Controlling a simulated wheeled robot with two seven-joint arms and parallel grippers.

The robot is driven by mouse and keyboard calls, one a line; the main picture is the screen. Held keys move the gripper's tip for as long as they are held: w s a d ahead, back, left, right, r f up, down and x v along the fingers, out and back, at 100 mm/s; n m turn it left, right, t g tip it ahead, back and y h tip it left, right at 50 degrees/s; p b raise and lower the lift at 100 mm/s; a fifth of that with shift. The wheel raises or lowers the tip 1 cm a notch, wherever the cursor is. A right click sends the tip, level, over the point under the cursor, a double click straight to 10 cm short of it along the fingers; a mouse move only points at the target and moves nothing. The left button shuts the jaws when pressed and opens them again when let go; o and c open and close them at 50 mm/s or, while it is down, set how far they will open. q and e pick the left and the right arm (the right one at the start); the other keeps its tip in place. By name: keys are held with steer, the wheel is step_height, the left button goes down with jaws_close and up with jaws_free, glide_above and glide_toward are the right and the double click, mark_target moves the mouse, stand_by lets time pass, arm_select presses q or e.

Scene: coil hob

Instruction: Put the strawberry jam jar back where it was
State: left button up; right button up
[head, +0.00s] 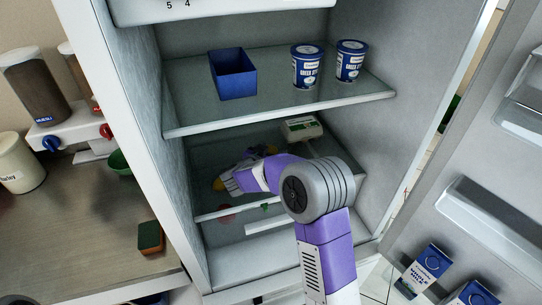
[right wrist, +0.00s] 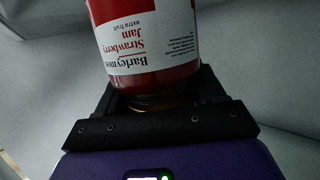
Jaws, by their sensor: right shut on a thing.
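The strawberry jam jar (right wrist: 150,50), with red contents and a white and red label, fills the upper middle of the right wrist view. My right gripper (right wrist: 158,98) is shut on it, with one black finger on each side. In the head view my right arm reaches into the open fridge, and the right gripper (head: 229,180) is over the lower glass shelf (head: 205,153), toward its left side. I cannot make out the jar in the head view; the gripper and wrist hide that spot. My left gripper is not in view.
The upper shelf (head: 190,118) holds a blue bin (head: 233,82) and two blue-and-white tubs (head: 306,68) (head: 350,62). The open door (head: 450,170) with cartons (head: 428,265) is at right; a counter (head: 85,220) is at left.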

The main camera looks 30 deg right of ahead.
steer(key=shift+f, duration=0.2)
steer(key=shift+f, duration=0.1)
steer(key=o, duration=1.5)
steer(key=p+v, duration=0.2)
steer(key=v, duration=1)
steer(key=shift+p, duration=0.4)
